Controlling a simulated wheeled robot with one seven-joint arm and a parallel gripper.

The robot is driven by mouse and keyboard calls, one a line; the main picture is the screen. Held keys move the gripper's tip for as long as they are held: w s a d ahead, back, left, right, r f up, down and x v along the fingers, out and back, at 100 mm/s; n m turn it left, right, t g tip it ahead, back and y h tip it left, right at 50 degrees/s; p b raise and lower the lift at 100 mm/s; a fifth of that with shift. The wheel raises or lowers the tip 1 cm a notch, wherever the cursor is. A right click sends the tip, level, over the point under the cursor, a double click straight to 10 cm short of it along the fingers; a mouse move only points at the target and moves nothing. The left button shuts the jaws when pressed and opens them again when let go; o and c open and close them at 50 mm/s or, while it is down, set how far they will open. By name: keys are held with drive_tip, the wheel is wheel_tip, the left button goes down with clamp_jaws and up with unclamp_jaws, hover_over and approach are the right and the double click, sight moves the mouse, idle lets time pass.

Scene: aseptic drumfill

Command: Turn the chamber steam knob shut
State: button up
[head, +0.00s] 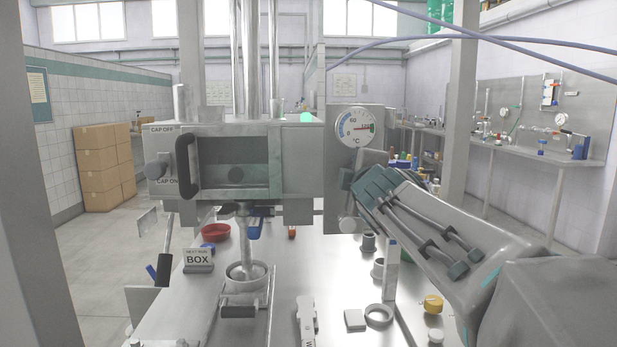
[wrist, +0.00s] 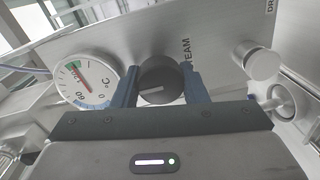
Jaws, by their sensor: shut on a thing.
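The chamber steam knob (wrist: 160,80) is dark and round, with a pale pointer line, on a grey panel beside the letters "EAM" in the wrist view. My gripper (wrist: 160,92) has its two blue fingers on either side of the knob and is shut on it. In the head view my gripper (head: 352,184) reaches the lower part of the gauge panel (head: 373,120), and the knob is hidden behind it. The temperature gauge (head: 355,127) sits just above; it also shows left of the knob in the wrist view (wrist: 84,82).
The steel filling chamber (head: 302,165) with a black handle stands left of the panel. A second, pale knob (wrist: 255,60) is right of the steam knob in the wrist view.

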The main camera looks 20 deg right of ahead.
idle(0.5)
drive_tip(key=o, duration=1)
drive_tip(key=shift+c, duration=0.2)
